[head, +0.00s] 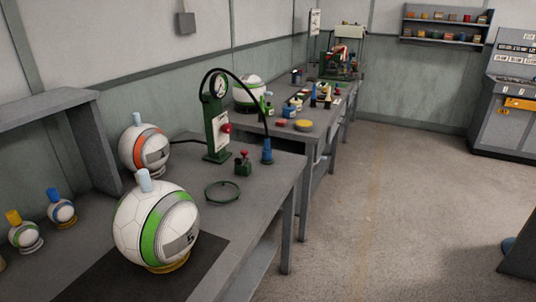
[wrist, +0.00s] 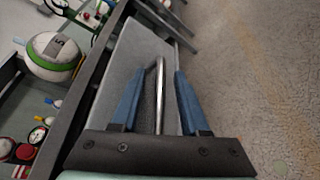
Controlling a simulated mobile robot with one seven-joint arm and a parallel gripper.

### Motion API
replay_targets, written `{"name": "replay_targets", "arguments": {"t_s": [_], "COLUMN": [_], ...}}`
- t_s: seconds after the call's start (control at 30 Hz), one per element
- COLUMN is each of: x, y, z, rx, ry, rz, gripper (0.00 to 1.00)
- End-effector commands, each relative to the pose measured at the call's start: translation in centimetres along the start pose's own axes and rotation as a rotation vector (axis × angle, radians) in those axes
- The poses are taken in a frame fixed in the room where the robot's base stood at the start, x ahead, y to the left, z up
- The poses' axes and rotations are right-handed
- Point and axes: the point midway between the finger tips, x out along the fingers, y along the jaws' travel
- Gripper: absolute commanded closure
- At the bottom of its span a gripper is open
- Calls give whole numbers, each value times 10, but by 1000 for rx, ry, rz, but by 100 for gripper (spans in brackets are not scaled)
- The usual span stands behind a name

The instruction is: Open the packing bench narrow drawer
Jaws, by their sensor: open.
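In the wrist view, my gripper (wrist: 160,78) is open, with a blue finger on each side of a shiny metal bar handle (wrist: 160,95). The handle runs lengthwise between the fingers, and a gap shows on both sides of it. It appears to belong to the pale grey drawer front (wrist: 129,50) under the bench edge. My gripper's base hides the near part of this front. I cannot tell how far the drawer stands out, if at all. In the head view neither my gripper nor the drawer handle shows.
A bench (head: 265,180) carries a green-striped ball (head: 135,235), an orange-striped ball (head: 135,160) and a green gauge stand (head: 214,130). Another bench (head: 320,122) with small parts stands beyond. The floor (head: 400,200) to the right is mostly clear. A grey cabinet (head: 505,130) stands at far right.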

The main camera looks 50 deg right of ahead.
Motion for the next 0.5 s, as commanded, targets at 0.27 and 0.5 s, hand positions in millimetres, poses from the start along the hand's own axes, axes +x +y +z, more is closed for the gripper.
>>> {"name": "replay_targets", "arguments": {"t_s": [0.27, 0.5], "x": [-4, -44], "y": [0, -1], "z": [0, -1], "rx": [0, 0], "ry": [1, 3], "rz": [0, -1], "gripper": [55, 55]}}
